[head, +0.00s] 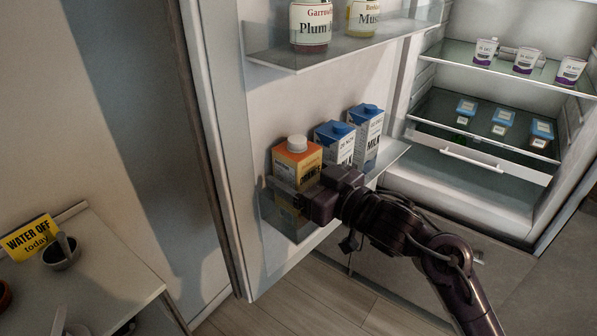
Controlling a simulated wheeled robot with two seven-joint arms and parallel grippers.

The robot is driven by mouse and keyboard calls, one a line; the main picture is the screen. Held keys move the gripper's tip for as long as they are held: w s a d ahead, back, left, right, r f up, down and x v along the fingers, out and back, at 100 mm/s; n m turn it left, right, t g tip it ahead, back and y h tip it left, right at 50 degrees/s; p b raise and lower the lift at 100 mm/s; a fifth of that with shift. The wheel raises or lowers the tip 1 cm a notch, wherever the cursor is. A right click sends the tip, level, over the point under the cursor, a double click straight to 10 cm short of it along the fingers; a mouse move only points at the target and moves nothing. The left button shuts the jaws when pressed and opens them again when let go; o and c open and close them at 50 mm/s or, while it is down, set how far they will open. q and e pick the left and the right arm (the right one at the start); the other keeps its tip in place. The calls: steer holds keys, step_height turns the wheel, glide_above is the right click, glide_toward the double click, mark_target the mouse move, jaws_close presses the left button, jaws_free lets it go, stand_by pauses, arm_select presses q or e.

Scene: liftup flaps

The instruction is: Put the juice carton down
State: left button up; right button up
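The orange juice carton (297,163) with a white cap stands upright in the lower door shelf (268,213) of the open fridge, at the left of the row. My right gripper (287,188) is at the carton's lower front, with one finger across its near side. The other finger is hidden, so I cannot tell whether the gripper is closed on the carton or just around it. The carton's base is partly covered by the gripper and shelf front, so its contact with the shelf is unclear. My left gripper is not in view.
Two blue-topped milk cartons (335,143) stand right of the juice. A door shelf above holds a plum jar (310,25) and a mustard jar (363,17). Fridge shelves with small tubs (524,60) are at right. A counter (105,265) with a yellow sign (30,238) is at lower left.

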steer(key=shift+d+r, duration=0.1)
steer(key=shift+r, duration=0.05)
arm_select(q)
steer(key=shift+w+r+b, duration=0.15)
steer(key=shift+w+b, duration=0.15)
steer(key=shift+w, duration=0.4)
arm_select(e)
steer(key=v, duration=1.2)
